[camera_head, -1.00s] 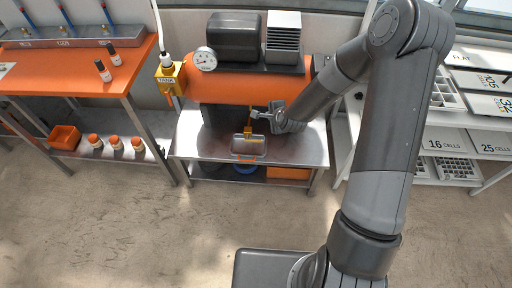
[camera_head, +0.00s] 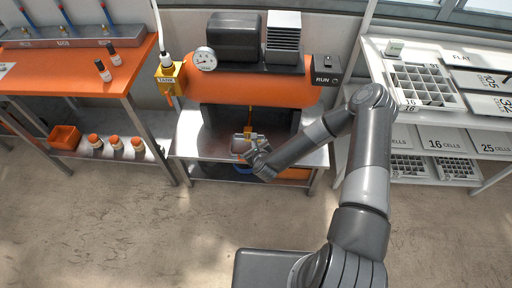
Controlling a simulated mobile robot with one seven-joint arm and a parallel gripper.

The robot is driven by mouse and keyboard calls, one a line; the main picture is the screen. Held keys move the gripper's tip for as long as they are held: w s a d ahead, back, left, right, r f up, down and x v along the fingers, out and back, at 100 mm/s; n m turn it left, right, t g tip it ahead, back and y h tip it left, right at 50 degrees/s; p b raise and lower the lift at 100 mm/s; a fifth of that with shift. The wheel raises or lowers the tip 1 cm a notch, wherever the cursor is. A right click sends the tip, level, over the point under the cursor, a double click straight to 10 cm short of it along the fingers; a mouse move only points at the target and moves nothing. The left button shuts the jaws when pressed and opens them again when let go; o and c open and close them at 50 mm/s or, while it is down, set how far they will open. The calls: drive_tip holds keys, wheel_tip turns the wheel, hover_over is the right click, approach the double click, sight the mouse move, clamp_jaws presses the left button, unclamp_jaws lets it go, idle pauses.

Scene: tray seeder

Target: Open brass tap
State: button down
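The small brass tap (camera_head: 250,131) hangs below the middle of the orange tank (camera_head: 240,88), at the end of a thin orange upright piece. My gripper (camera_head: 246,149) is just below and in front of the tap, close to the shelf's front edge. It hides part of a small pale tray (camera_head: 237,141) under the tap. The fingers are too small to tell whether they are open or shut, or whether they touch anything.
A yellow TANK box (camera_head: 169,78) and a gauge (camera_head: 206,59) are at the tank's left, a RUN box (camera_head: 326,70) at its right. An orange bench (camera_head: 90,70) stands left, a white shelf (camera_head: 425,118) right. The floor in front is clear.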

drive_tip(key=s+f+m+h, duration=0.3)
drive_tip(key=s+f+m, duration=0.2)
drive_tip(key=f+m, duration=0.2)
drive_tip(key=shift+m, duration=0.6)
drive_tip(key=shift+w+f, duration=0.1)
drive_tip(key=w, duration=0.3)
drive_tip(key=w+f, duration=0.1)
drive_tip(key=w, duration=0.2)
drive_tip(key=w+f, duration=0.1)
drive_tip(key=w, duration=0.2)
drive_tip(key=shift+w, duration=0.1)
drive_tip(key=shift+r, duration=0.5)
